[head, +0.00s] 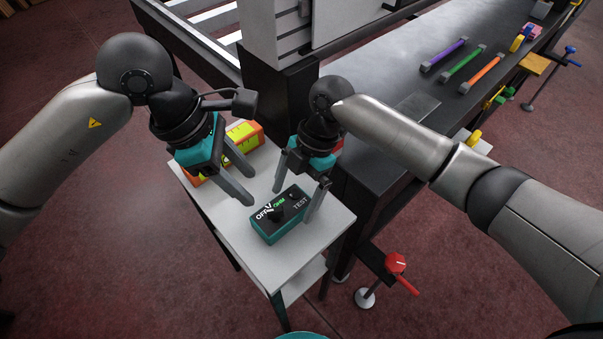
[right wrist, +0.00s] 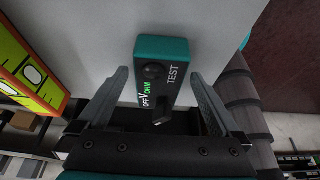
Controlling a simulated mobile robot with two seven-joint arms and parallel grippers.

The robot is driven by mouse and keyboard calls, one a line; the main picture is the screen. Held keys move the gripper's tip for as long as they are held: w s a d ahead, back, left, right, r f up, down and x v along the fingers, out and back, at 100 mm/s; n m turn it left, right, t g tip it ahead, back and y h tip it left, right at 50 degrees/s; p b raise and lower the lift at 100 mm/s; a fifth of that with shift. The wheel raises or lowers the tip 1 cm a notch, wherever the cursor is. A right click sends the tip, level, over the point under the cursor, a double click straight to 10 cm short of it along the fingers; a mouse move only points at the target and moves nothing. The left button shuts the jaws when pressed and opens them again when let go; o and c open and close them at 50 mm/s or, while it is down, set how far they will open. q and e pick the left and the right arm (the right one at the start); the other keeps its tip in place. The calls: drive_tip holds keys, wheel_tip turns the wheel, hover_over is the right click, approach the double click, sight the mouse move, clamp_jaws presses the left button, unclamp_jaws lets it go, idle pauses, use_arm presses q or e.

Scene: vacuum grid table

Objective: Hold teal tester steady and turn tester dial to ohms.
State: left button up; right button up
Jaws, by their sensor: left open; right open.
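The teal tester (head: 277,235) with a black top face lies on the small white table. Its labels read OFF, V, a green OHM, and TEST. It also shows in the right wrist view (right wrist: 150,46), with a dark dial lever (right wrist: 163,119) near the labels; I cannot tell which label it points at. My right gripper (head: 293,206) is open. Its fingers stand on either side of the tester with gaps, as the right wrist view shows. My left gripper (head: 251,187) is open and empty, to the left of the tester and above the table.
The white table (head: 325,235) has bare room around the tester. An orange and yellow-green box (head: 245,131) sits behind the left gripper. A dark bench (head: 385,60) with purple, green and orange handles runs along the right. A red-knobbed clamp (head: 397,262) is below.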

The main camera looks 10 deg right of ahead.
sight(274, 210)
drive_tip(key=shift+x, duration=0.95)
drive_tip(key=shift+w, duration=0.1)
drive_tip(key=c, duration=1.5)
use_arm(q)
drive_tip(key=shift+s+a+r+n, duration=0.1)
drive_tip(key=shift+a+r+n, duration=0.35)
drive_tip(key=shift+r, duration=0.2)
drive_tip(key=shift+c, duration=0.2)
drive_tip(key=shift+n, duration=0.45)
drive_tip(key=x, duration=1.1)
drive_tip(key=shift+d, duration=0.3)
